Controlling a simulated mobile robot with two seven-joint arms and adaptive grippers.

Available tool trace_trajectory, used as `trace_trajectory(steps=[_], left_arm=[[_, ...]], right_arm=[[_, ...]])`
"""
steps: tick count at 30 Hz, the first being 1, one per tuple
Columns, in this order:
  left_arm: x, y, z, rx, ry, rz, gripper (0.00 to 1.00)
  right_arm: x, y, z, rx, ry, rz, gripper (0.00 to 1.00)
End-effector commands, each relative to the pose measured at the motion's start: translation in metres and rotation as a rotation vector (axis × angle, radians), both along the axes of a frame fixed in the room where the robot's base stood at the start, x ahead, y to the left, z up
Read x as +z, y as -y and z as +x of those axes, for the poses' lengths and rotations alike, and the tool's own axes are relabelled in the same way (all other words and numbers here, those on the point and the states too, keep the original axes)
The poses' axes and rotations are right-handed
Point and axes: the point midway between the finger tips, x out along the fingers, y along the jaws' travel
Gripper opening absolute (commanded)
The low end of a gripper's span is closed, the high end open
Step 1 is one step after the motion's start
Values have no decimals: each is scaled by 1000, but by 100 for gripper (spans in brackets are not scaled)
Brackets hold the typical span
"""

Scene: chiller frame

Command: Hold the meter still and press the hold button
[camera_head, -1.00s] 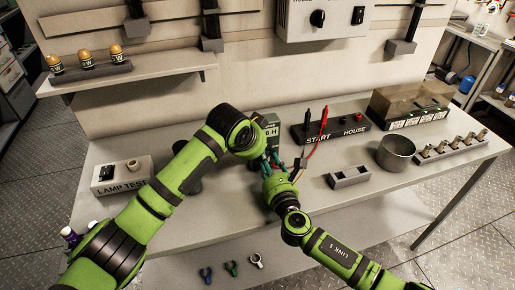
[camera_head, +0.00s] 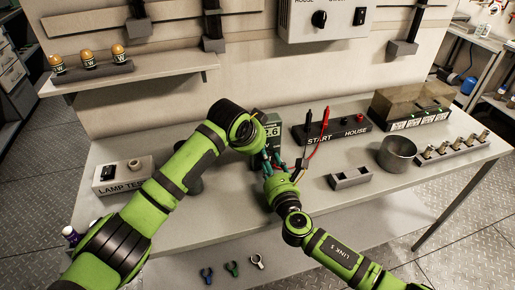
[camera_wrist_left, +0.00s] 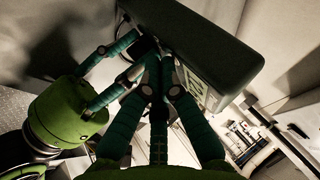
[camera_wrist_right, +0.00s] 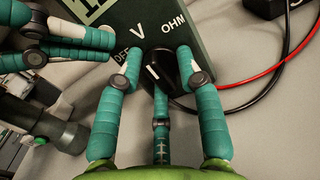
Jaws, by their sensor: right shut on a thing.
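The meter (camera_head: 271,128) is a dark green box on the bench, its lit display partly showing "2.6" in the head view. Its face shows in the right wrist view with OFF, V and OHM marks around a black dial (camera_wrist_right: 160,72). My right gripper (camera_wrist_right: 156,76) is shut on the dial, fingers on both sides of it. My left gripper (camera_wrist_right: 108,42) has its fingers drawn together, empty, close beside the meter's face. In the left wrist view its tips are just below the meter's body (camera_wrist_left: 200,40); contact is unclear. I cannot make out the hold button.
Black and red probes (camera_head: 323,117) and their leads lie right of the meter, by the START HOUSE box (camera_head: 345,134). A lamp test box (camera_head: 122,174) is at left. A grey holder (camera_head: 350,178) and metal pot (camera_head: 397,153) stand at right.

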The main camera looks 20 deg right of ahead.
Motion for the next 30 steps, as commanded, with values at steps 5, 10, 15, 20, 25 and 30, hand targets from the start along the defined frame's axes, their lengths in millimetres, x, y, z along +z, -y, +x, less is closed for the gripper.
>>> trace_trajectory(steps=[5,10,15,20,25,30], left_arm=[[0,-2,-10,3,4,1,0],[-1,0,-38,-4,1,-1,0],[31,-14,-56,-2,5,-3,0],[58,-26,-72,-2,3,-3,0],[74,-35,-83,-1,-1,-1,0],[80,-38,-86,-2,-1,0,0]], right_arm=[[0,-3,-1,6,1,1,0],[0,-2,-1,4,0,1,0],[0,-1,-1,2,0,0,0],[0,-1,0,1,0,0,0],[0,-1,0,1,0,0,0],[0,0,0,0,-1,0,0]])
